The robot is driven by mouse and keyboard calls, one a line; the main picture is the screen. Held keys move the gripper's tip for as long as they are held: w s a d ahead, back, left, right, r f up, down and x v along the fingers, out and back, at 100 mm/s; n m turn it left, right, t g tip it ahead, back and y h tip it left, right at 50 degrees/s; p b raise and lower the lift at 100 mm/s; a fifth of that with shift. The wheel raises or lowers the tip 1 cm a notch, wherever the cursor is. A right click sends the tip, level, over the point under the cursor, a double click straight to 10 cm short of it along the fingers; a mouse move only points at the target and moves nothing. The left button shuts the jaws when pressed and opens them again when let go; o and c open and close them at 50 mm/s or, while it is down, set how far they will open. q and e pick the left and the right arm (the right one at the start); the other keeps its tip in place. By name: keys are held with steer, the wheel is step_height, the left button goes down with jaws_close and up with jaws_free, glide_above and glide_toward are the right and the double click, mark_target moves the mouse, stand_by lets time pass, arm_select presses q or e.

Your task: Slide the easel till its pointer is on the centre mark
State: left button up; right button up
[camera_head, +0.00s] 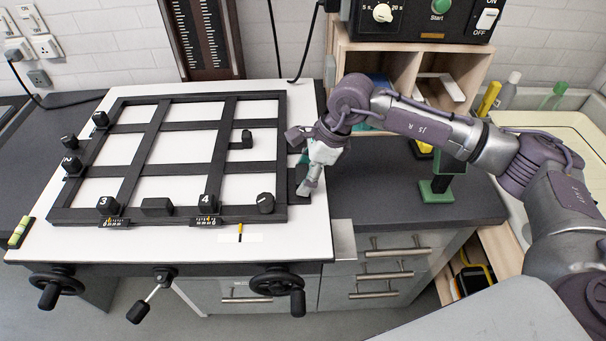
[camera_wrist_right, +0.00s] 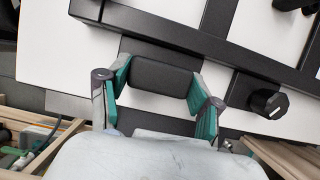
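The easel (camera_head: 157,210) is a black frame with crossing bars, lying on a white baseboard (camera_head: 305,235). Its yellow pointer (camera_head: 240,227) is at the front edge, to the right of the middle. Just below it is a white strip with a dark centre mark (camera_head: 240,238); pointer and mark look nearly in line, though a small offset is hard to tell. My right gripper (camera_head: 303,172) is at the easel's right side. In the right wrist view its green-padded fingers (camera_wrist_right: 160,85) flank the dark handle (camera_wrist_right: 158,75), seemingly touching both ends. My left gripper is out of view.
Hand wheels (camera_head: 277,282) and a lever (camera_head: 152,295) stick out below the front edge. The column (camera_head: 205,40) stands behind the easel. A timer (camera_head: 420,15) sits on a wooden shelf at the back right. A green-based stand (camera_head: 436,192) is on the dark counter.

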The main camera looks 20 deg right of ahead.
steer(key=o, duration=0.3)
steer(key=shift+o, duration=0.2)
steer(key=v, duration=1.2)
steer(key=shift+d, duration=0.1)
